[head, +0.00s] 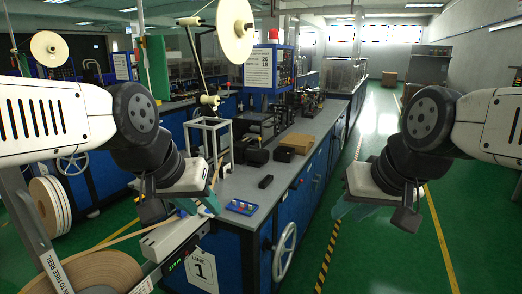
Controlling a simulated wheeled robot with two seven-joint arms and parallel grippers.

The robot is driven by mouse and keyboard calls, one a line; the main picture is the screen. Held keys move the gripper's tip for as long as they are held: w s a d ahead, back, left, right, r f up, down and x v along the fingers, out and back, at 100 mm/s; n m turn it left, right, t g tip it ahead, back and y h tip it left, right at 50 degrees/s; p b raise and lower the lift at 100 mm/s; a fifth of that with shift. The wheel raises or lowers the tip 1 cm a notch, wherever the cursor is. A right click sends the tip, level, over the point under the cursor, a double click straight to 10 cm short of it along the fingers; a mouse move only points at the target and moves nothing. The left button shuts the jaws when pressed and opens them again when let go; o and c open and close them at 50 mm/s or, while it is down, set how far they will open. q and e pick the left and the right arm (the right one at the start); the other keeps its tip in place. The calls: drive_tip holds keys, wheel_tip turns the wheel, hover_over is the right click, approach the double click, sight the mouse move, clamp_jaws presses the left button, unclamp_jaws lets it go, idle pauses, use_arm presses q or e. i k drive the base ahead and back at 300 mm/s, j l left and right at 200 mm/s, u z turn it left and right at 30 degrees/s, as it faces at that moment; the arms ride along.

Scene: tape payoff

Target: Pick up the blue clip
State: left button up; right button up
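A small blue piece (181,213), which looks like the blue clip, shows at the end of the tan tape above the grey tape unit (172,238). It is small and partly covered, so its shape is unclear. My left gripper (178,209) is right over it, with its fingers apart on either side; I cannot tell if either touches it. My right gripper (377,213) is open and empty over the green floor, right of the bench.
A blue tray (242,207) with small red and white pieces sits on the grey bench top (228,186). A black block (266,182) and a cardboard box (297,143) lie behind it. A large tape reel (105,272) is at lower left. A handwheel (284,252) projects from the bench side.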

sight(182, 214)
drive_tip(key=u, duration=1.25)
